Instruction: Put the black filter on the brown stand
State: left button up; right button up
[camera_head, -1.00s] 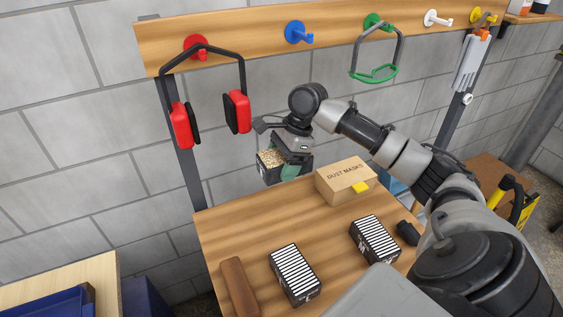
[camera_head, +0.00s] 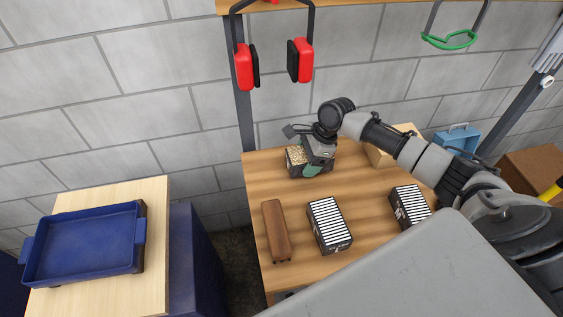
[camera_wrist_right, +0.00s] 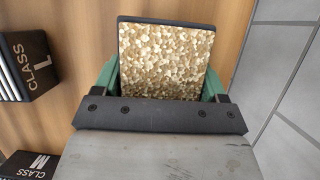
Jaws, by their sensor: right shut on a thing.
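My right gripper (camera_head: 314,168) is shut on a black-cased filter (camera_head: 294,159) with a grainy tan face. They are over the back left part of the wooden table; I cannot tell if the filter touches the top. In the right wrist view, the grainy face (camera_wrist_right: 165,60) shows between green fingers. Two other black filters with white pleats, a left one (camera_head: 329,224) and a right one (camera_head: 409,206), stand on the table. A long brown block (camera_head: 275,231), perhaps the brown stand, lies at the table's left edge, nothing on it. My left gripper is not in view.
A cardboard box (camera_head: 381,157) is behind my right arm. Red earmuffs (camera_head: 244,68) hang on the wall above the table (camera_head: 262,175). A blue tray (camera_head: 84,246) sits on a light wooden top at left, across a gap. A blue case (camera_head: 457,138) is at the right.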

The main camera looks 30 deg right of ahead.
aim_at(297, 156)
jog(key=a, duration=0.1)
jog(key=w+a, duration=0.1)
jog(key=a, duration=0.1)
jog(key=shift+a+r+p, duration=0.1)
jog(key=shift+a+p, duration=0.2)
jog(key=a, duration=0.1)
jog(key=a+p, duration=0.1)
jog(key=w+a+f, duration=0.1)
jog(key=shift+a, duration=0.2)
jog(key=shift+f, duration=0.15)
jog(key=shift+s, duration=0.1)
jog(key=shift+d, duration=0.15)
jog(key=o, duration=1)
jog(key=shift+f, duration=0.15)
